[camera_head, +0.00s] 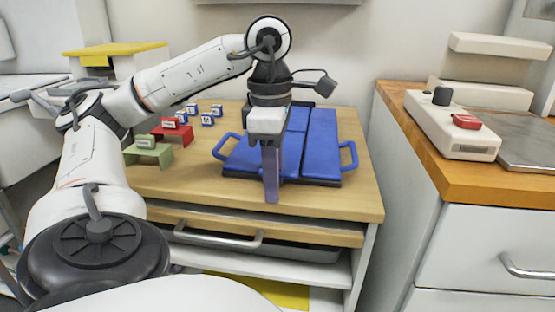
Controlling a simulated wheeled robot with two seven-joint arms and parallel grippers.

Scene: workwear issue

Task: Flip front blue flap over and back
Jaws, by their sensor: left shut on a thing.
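A blue folding board (320,150) lies on the wooden table top, made of several flat panels with seams between them. It has a blue loop handle at its left side (222,147) and another at its right (349,158). The front blue flap (242,161) is its near left part, partly hidden behind my gripper. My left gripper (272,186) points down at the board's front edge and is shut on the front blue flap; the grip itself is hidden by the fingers. The flap looks about flat. My right gripper is out of view.
Small red (174,132) and green (148,152) stands with labels and several small blue labelled blocks (208,119) stand left of the board. A counter (440,165) with a white device (440,125) with a red switch is at the right. The table's front strip is clear.

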